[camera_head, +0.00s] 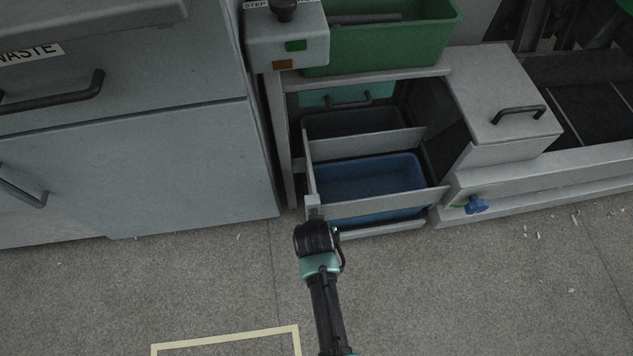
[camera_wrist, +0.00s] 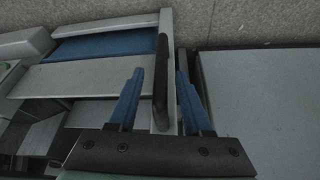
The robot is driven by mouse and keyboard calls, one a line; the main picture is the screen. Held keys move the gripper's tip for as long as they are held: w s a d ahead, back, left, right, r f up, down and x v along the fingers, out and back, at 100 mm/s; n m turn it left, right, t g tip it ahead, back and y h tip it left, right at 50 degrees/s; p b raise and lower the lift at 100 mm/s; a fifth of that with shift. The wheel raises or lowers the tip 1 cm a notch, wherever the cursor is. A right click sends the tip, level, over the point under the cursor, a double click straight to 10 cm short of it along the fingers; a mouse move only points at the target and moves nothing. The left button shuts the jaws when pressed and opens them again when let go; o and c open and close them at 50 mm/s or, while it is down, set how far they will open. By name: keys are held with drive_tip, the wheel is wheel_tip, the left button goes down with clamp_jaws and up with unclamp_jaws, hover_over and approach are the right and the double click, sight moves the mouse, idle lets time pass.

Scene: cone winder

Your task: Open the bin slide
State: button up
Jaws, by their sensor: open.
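The bin slide (camera_head: 388,202) is a light grey frame low in the machine's cabinet, standing out toward the floor. It carries a blue bin (camera_head: 370,177) in front and a dark grey bin (camera_head: 350,122) behind. My gripper (camera_head: 314,208) is at the slide's front left corner. In the wrist view my gripper (camera_wrist: 161,75) is open, its two blue fingers apart. A black bar handle (camera_wrist: 161,65) and a light panel edge (camera_wrist: 168,28) show between the fingers. I cannot tell whether either finger touches them.
A grey waste cabinet (camera_head: 150,170) stands close on the left, with black handles. A green bin (camera_head: 390,38) and a control box (camera_head: 287,40) sit above the slide. The floor in front is mostly clear.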

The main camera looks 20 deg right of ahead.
drive_tip(key=shift+b+x, duration=0.6)
drive_tip(key=shift+x, duration=0.75)
clamp_jaws()
idle(0.5)
